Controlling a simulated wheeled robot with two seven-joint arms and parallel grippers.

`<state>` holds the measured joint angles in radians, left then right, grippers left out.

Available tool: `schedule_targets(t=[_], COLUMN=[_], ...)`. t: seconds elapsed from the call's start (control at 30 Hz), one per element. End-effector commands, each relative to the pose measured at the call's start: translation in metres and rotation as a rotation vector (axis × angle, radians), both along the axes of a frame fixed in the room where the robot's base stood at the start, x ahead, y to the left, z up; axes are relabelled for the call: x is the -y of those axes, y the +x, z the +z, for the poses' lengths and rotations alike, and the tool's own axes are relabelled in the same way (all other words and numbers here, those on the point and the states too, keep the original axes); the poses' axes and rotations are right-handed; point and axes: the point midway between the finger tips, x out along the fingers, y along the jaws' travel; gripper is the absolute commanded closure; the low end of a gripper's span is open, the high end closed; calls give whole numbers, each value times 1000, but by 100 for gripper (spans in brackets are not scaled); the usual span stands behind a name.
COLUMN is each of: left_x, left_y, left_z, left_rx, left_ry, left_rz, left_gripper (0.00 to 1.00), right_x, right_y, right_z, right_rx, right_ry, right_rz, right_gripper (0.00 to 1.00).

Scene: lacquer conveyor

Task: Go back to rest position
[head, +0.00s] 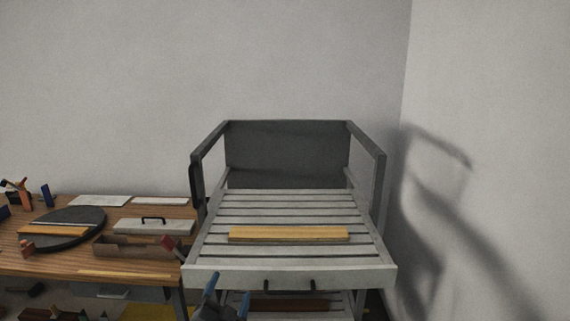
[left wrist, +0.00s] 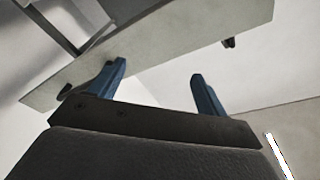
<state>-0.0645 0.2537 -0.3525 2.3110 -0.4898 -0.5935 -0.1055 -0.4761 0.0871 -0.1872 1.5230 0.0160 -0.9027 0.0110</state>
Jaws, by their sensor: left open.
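My left gripper (head: 226,294) shows at the bottom of the head view, just in front of the front edge of the slatted rack. Its two blue fingers stand apart, and the left wrist view also shows the open gripper (left wrist: 160,85) with nothing between the fingers. A yellow wooden plank (head: 289,233) lies across the slats of the grey rack (head: 290,274), apart from the gripper. The rack's pale front board (left wrist: 150,50) shows beyond the fingers in the left wrist view. My right gripper is not in view.
A wooden workbench (head: 130,268) stands at the left. It holds a dark round disc (head: 85,218) with a plank on it, a white box with a black handle (head: 153,226), an open brown tray (head: 140,251) and several small tools. A wall is close at the right.

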Motion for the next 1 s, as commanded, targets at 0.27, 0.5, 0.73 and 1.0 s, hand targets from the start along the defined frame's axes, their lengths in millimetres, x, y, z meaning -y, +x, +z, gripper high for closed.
schedule_targets(t=[0.27,0.5,0.73,1.0], left_x=[-48,-71,-78,-81], left_y=[-72,-165,-226,-278], left_z=[-122,-203,-237,-256], left_rx=[-495,-896,-1117,-1291], left_ry=[-197,-319,-374,-409], left_rz=[167,287,348,392], left_gripper=[24,24,24,24], right_x=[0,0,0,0], right_y=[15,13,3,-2], right_z=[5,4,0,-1], right_rx=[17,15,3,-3], right_ry=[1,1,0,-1], right_rz=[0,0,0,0], right_gripper=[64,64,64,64])
